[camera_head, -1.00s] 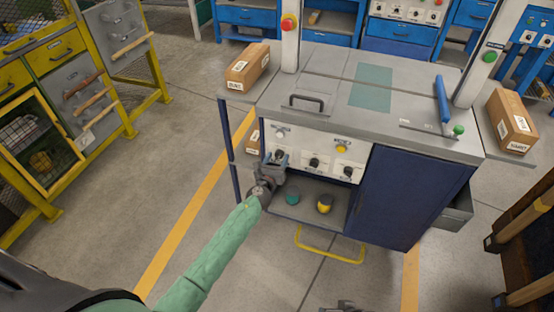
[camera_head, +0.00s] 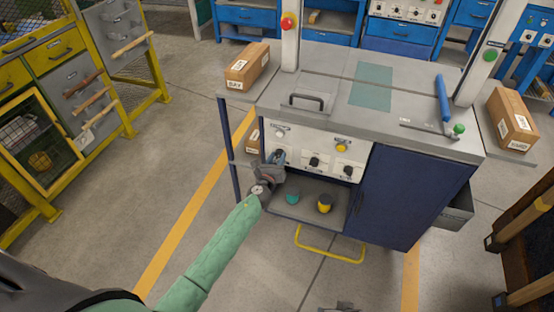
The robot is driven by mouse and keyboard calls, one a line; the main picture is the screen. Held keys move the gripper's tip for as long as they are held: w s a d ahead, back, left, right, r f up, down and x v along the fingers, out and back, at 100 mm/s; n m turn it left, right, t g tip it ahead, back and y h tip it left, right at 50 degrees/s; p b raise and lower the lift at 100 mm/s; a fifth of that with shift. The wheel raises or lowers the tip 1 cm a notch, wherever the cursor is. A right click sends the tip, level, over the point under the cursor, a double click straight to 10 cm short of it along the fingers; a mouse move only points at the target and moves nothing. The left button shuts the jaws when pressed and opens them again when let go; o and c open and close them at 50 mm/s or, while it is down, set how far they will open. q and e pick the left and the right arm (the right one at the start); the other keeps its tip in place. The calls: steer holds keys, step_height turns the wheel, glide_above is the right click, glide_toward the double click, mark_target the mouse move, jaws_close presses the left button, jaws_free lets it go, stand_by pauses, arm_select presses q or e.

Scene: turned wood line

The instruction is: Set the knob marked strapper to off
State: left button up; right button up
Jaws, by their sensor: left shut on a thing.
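The white control panel (camera_head: 325,146) is on the front of the grey and blue bench. It carries a row of black knobs, with a middle knob (camera_head: 314,162) and a right knob (camera_head: 348,171) in plain sight. The labels are too small to read, so I cannot tell which one says strapper. My left gripper (camera_head: 278,158) is at the left end of the panel, shut on the leftmost knob (camera_head: 279,153), which it mostly hides. A grey part at the bottom edge (camera_head: 341,307) may be my right gripper; its jaws do not show clearly.
A shelf below the panel holds a teal cup (camera_head: 292,198) and a yellow cup (camera_head: 325,204). A yellow bar handle (camera_head: 328,252) juts out low in front. Cardboard boxes (camera_head: 247,66) (camera_head: 512,118) sit on both side wings.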

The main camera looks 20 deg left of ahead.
arm_select(q)
steer(key=n+b, duration=0.1)
steer(key=n, duration=0.4)
steer(key=shift+f, duration=0.1)
steer(key=n+b, duration=0.1)
steer(key=n, duration=0.1)
steer(key=shift+n, duration=1.7)
arm_select(e)
step_height(320, 180, down, 10)
steer(key=w+t, duration=0.1)
steer(key=shift+a, duration=0.45)
arm_select(q)
steer(key=shift+n, duration=0.3)
arm_select(e)
steer(key=shift+f, duration=0.2)
steer(key=shift+r, duration=0.1)
arm_select(q)
steer(key=o, duration=1)
arm_select(e)
steer(key=shift+w+r, duration=0.1)
steer(key=shift+w, duration=0.05)
arm_select(q)
steer(key=shift+s, duration=0.15)
